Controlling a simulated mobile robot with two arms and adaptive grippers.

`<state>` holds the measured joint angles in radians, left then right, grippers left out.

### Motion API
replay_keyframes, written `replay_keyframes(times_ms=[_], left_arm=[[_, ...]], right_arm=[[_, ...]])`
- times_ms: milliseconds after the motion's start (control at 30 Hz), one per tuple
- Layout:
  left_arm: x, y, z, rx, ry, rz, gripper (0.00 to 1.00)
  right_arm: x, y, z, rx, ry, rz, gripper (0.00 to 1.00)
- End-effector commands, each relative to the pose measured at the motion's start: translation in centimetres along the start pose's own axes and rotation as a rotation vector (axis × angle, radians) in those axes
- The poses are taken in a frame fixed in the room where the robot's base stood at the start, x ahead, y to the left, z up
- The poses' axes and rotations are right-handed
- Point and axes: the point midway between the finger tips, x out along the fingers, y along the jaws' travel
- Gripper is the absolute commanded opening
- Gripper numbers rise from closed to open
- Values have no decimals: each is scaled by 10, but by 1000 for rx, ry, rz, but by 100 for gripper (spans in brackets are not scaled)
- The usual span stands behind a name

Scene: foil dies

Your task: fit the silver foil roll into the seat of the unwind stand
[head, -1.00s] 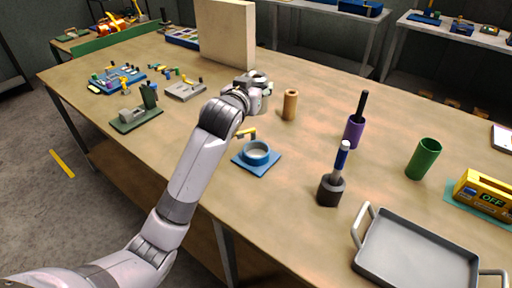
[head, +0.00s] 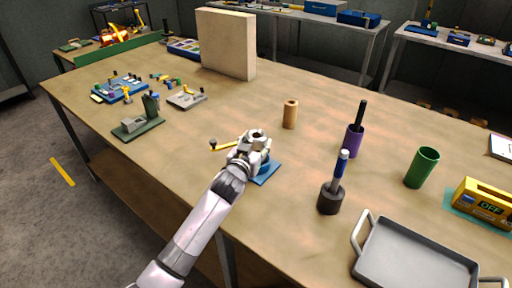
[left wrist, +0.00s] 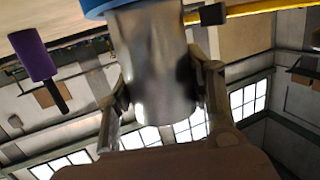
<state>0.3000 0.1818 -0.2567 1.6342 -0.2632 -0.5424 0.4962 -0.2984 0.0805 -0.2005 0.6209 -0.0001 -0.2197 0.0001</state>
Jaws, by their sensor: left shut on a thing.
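The silver foil roll (left wrist: 155,65) is a shiny metallic cylinder between the two fingers of my left gripper, which is shut on it. In the head view my left gripper (head: 256,138) is over the unwind stand (head: 268,174), a blue square base with a raised ring seat, and hides most of the ring and the roll. In the left wrist view the blue ring (left wrist: 98,8) is at the roll's far end, at the top edge. I cannot tell whether the roll's end is inside the ring or just above it. My right gripper is not in view.
A yellow lever (head: 226,145) with a dark knob is close left of the gripper. A tan cylinder (head: 290,114), a purple holder (head: 354,140), a dark holder (head: 330,199) with a blue tool and a grey tray (head: 418,258) stand to the right. The table's front edge is near the stand.

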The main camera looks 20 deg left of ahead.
Motion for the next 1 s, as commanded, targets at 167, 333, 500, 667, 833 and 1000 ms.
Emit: replay_keyframes(times_ms=[167, 333, 500, 667, 833, 1000], left_arm=[[0, 2, 24, -5, -47, -1, 0], [0, 2, 24, -5, -45, 0, 57], [0, 2, 19, -4, -38, -1, 68], [0, 1, 18, -3, -34, -1, 68], [-1, 1, 17, -3, -32, -2, 68], [-17, 0, 17, -3, -32, -2, 68]], right_arm=[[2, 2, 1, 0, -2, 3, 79], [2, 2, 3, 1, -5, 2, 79], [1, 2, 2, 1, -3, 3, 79], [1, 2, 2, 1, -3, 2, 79], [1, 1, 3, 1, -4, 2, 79], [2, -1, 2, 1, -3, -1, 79]])
